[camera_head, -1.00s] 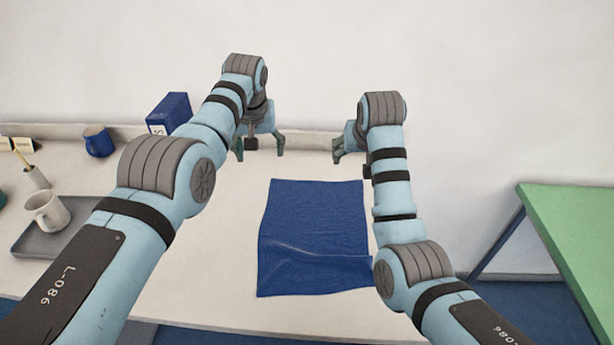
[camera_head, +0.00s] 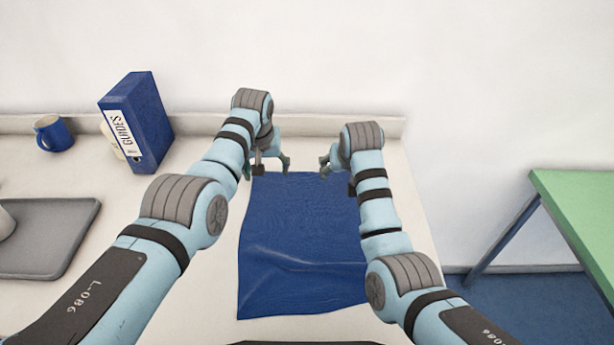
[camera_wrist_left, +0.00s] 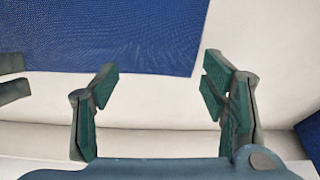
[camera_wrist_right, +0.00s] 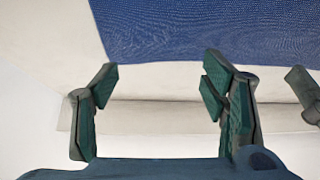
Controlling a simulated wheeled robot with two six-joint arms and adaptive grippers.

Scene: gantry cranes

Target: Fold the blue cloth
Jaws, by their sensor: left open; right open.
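The blue cloth (camera_head: 300,235) lies spread on the white table, with a crease across its near part. Its far edge shows in the left wrist view (camera_wrist_left: 120,30) and in the right wrist view (camera_wrist_right: 200,28). My left gripper (camera_head: 268,168) is open and empty at the cloth's far left corner. My right gripper (camera_head: 328,166) is open and empty near the far right corner. In both wrist views the fingers are apart with nothing between them. My right forearm hides part of the cloth's right edge.
A grey tray (camera_head: 45,255) lies at the far left. A green table (camera_head: 585,215) stands apart at the right. A low ledge (camera_head: 390,128) runs along the back.

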